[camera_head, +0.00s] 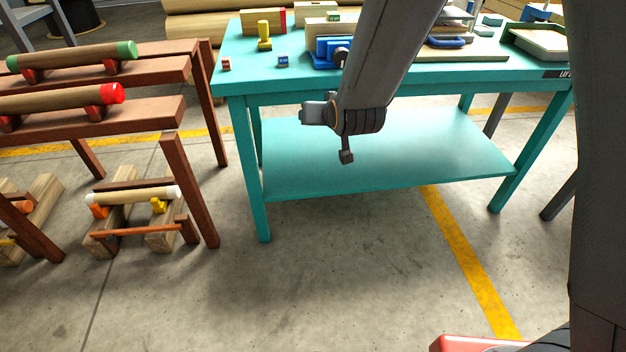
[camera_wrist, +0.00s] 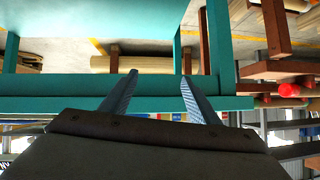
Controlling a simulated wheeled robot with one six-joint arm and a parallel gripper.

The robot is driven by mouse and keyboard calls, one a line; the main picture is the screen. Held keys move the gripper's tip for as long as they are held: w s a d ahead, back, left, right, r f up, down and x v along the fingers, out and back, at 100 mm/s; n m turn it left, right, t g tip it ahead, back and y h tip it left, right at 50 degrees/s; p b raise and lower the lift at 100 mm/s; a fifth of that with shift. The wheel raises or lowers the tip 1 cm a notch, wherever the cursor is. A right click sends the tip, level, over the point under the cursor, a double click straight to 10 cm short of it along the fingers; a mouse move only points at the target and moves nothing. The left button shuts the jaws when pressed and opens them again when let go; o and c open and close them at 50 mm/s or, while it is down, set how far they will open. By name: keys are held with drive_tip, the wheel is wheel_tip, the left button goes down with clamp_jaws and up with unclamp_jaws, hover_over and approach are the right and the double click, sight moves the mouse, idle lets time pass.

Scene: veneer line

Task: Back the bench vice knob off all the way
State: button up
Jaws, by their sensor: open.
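The blue bench vice (camera_head: 325,52) sits on the teal workbench (camera_head: 240,75), near its front edge. A dark round part (camera_head: 342,57), which looks like its knob, shows at the vice's right side, partly covered by my arm. How far the knob is screwed in cannot be told. My gripper (camera_head: 346,157) hangs below the benchtop, in front of the bench and apart from the vice. In the wrist view my gripper (camera_wrist: 158,76) is open with nothing between its two fingers. The vice cannot be made out in the wrist view.
A yellow part (camera_head: 264,36) and small blocks (camera_head: 283,60) stand left of the vice. A tray (camera_head: 545,42) lies at the bench's right end. Brown racks with logs (camera_head: 60,98) stand left.

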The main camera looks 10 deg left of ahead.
drive_tip(key=s+f+g+b, duration=0.2)
drive_tip(key=s+f+b, duration=0.2)
drive_tip(key=s+b, duration=0.1)
drive_tip(key=s+f+n+g+h+b, duration=0.1)
drive_tip(key=s+f+g+b, duration=0.2)
drive_tip(key=s+b, duration=0.2)
drive_tip(key=s, duration=0.3)
drive_tip(key=shift+f+n+b, duration=0.3)
drive_tip(key=shift+f+b, duration=0.05)
drive_tip(key=shift+b, duration=0.05)
drive_tip(key=s+d+n+g+h+p, duration=0.1)
drive_tip(key=s+d+g+h, duration=0.15)
drive_tip(key=s+d, duration=0.45)
drive_tip(key=s+d+g+h, duration=0.1)
drive_tip(key=s+d+g, duration=0.25)
drive_tip(key=s, duration=0.65)
drive_tip(key=s+d+r+m+p, duration=0.1)
drive_tip(key=d+r+m+p, duration=0.4)
drive_tip(key=d+r+p, duration=1.2)
wheel_tip(320, 180, up, 4)
drive_tip(key=p, duration=0.7)
drive_tip(key=shift+f, duration=0.15)
drive_tip(key=shift+s, duration=0.1)
